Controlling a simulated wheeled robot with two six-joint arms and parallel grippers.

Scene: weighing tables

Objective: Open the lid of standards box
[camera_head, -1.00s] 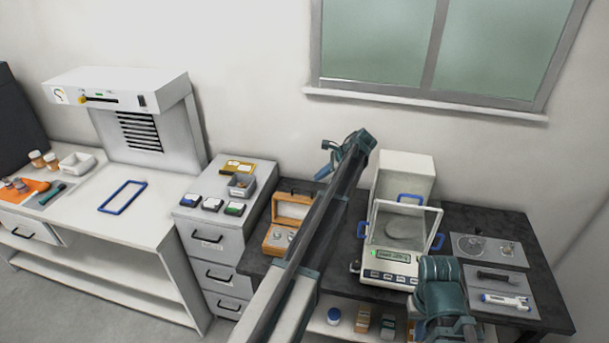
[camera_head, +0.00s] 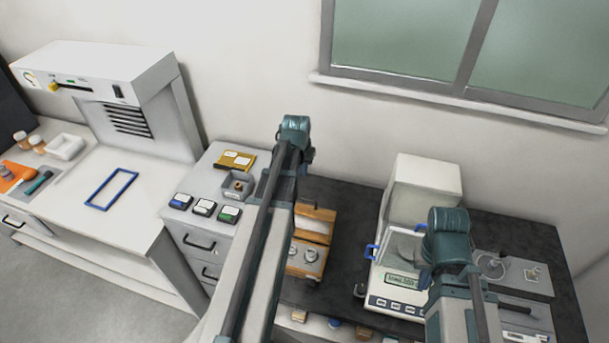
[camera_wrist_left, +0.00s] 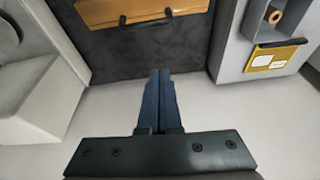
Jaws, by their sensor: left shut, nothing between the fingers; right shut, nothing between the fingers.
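The wooden standards box (camera_head: 304,262) stands on the dark table, with round metal weights in its front part. Its lid (camera_head: 315,222) is raised and tilted back, showing a pale lining. In the left wrist view the box's wooden lid (camera_wrist_left: 140,12) fills the top edge, with a dark handle. My left gripper (camera_wrist_left: 160,75) is shut and empty, apart from the box on its wall side. In the head view my left wrist (camera_head: 294,130) is above and behind the box, and its fingers are hidden. My right gripper (camera_head: 447,240) is over the balance, its fingertips hidden.
A balance (camera_head: 395,285) with blue handles stands right of the box, before a white housing (camera_head: 425,190). A grey drawer cabinet (camera_head: 190,235) at the left holds small cases and a yellow box (camera_head: 236,160). Grey trays lie on the right end of the table.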

